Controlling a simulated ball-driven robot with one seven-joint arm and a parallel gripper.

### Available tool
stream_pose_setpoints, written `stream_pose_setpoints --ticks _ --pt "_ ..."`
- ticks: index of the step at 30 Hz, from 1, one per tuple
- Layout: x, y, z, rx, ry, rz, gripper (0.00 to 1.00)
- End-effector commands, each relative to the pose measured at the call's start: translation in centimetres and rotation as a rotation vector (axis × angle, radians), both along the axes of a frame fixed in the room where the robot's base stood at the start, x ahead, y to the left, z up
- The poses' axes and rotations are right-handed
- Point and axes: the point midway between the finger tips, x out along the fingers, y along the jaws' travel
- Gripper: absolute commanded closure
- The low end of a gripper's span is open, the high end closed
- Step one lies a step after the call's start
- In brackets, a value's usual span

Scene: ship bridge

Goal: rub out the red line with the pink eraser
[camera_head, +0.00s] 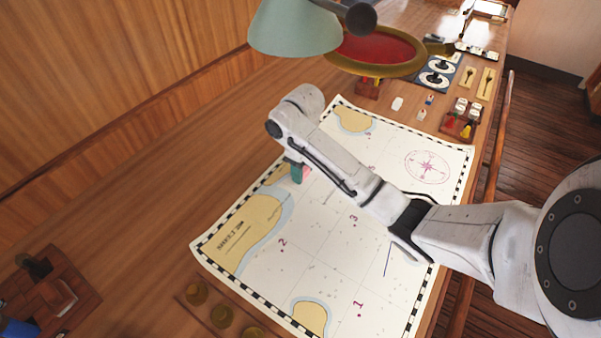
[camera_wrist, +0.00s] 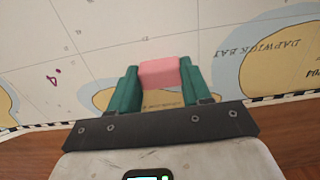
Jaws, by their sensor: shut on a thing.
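The pink eraser (camera_wrist: 160,73) is a small block held between the green fingers of my gripper (camera_wrist: 160,82) in the wrist view. In the head view my gripper (camera_head: 297,171) is over the left part of the chart (camera_head: 325,245), near the yellow land area, and a bit of the eraser (camera_head: 305,174) shows beside the fingers. I cannot tell whether the eraser touches the paper. I make out no red line; my arm covers part of the chart. A short blue line (camera_head: 387,261) shows on the lower right of the chart.
A green lamp (camera_head: 295,27) and a red oval stand (camera_head: 376,48) are at the back. A rack with red and yellow pieces (camera_head: 461,124) stands by the chart's far right corner. Brass discs (camera_head: 221,315) lie near the front edge, and a wooden box (camera_head: 50,298) sits at lower left.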

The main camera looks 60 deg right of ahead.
Motion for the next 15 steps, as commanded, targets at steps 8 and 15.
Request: stream_pose_setpoints --ticks 8,15 --pt "0.03 -0.38 -0.06 0.000 0.000 -0.001 0.76" --pt "0.12 -1.05 -0.05 -0.001 0.000 -0.001 0.76"
